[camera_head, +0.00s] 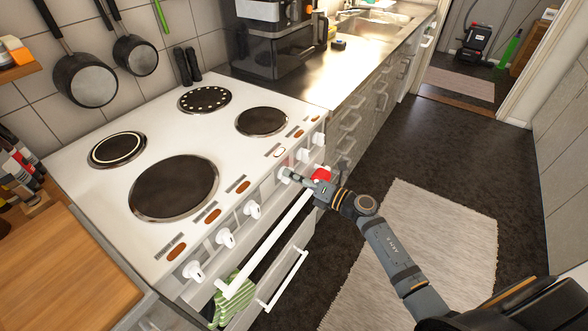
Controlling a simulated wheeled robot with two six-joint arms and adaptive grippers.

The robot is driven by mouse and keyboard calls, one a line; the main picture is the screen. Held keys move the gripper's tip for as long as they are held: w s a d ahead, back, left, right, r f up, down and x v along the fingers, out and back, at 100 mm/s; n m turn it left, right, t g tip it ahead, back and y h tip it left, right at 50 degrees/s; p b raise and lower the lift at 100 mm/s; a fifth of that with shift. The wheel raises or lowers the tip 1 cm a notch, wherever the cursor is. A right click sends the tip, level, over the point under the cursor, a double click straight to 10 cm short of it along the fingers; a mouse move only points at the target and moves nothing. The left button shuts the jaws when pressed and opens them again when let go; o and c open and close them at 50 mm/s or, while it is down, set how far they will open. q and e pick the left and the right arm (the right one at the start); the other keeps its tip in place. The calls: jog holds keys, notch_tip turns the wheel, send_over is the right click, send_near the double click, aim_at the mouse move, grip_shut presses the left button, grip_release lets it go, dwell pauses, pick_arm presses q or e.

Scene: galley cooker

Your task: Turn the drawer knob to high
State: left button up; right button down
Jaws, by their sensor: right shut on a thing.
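A row of several white knobs runs along the front panel of the white cooker (85,213). My right gripper (290,175) reaches in from the lower right and is shut on one white knob (284,174), toward the right part of the row. The fingers partly cover this knob, and its pointer setting is too small to read. Free knobs show on both sides: one to the left (252,209) and one to the right (303,155). The panel markings are not legible, so I cannot tell which knob is the drawer knob by label. My left gripper is out of view.
A white oven handle (265,247) runs below the knobs, close under my right arm. A lower drawer handle (288,279) and a green striped towel (233,290) are below it. A wooden worktop (60,275) is at left. Open floor with a pale rug (440,240) lies right.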

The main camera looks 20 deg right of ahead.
jog(key=shift+w+r+m+p, duration=0.1)
jog(key=shift+m+p, duration=2.55)
jog(key=shift+m, duration=0.75)
jog(key=c, duration=1.3)
grip_release()
jog(key=shift+o, duration=0.4)
jog(key=shift+a, duration=0.1)
jog(key=shift+f, duration=0.2)
